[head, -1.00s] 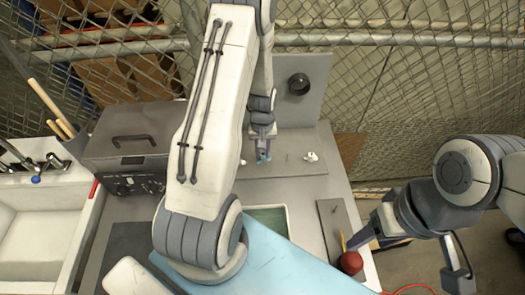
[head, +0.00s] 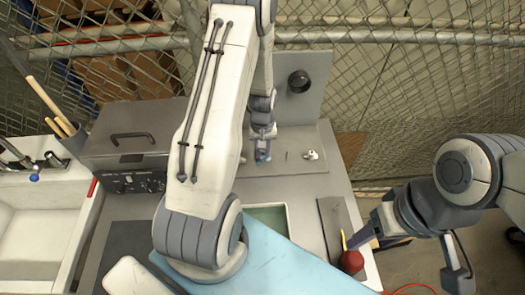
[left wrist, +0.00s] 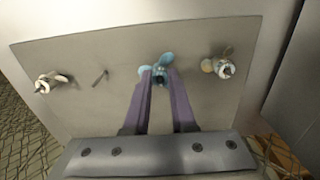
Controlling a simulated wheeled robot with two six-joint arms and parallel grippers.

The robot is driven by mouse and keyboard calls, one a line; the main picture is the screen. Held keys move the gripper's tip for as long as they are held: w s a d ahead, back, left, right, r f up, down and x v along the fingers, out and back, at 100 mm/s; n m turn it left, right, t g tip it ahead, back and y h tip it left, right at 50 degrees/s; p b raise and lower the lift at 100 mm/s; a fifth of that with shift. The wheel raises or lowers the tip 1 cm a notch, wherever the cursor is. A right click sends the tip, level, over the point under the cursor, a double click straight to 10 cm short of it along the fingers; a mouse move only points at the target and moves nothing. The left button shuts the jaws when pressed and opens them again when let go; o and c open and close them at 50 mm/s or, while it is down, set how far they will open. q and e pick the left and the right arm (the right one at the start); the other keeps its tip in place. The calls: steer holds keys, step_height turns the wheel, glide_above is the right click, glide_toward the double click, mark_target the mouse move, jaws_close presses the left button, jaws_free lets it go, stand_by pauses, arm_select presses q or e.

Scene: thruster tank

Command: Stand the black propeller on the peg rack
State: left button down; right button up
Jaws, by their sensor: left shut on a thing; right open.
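My left gripper (head: 263,153) is over the grey board at the back of the table. In the left wrist view its purple fingers (left wrist: 160,82) are shut on a light-blue propeller (left wrist: 165,60) with a dark hub. Whether this propeller is seated on a peg, I cannot tell. A bare peg (left wrist: 101,76) stands beside it, with a whitish propeller (left wrist: 52,80) beyond. Another pale propeller (left wrist: 222,66) stands on the other side. The peg rack is the grey board (left wrist: 205,105). I see no clearly black propeller. My right gripper (head: 364,236) is open at the table's right edge.
A red ball-shaped thing (head: 351,262) with a yellow part is close to my right gripper. A black round fitting (head: 299,81) is on the upright grey panel. A dark grey case (head: 130,150) and a white sink (head: 35,235) are at left. A wire fence runs behind.

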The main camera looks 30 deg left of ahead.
arm_select(q)
steer(key=shift+f, duration=0.3)
steer(key=c, duration=0.7)
jaws_free()
steer(key=shift+o, duration=0.2)
steer(key=shift+r, duration=0.1)
steer(key=shift+r+p, duration=3.1)
steer(key=shift+r, duration=0.85)
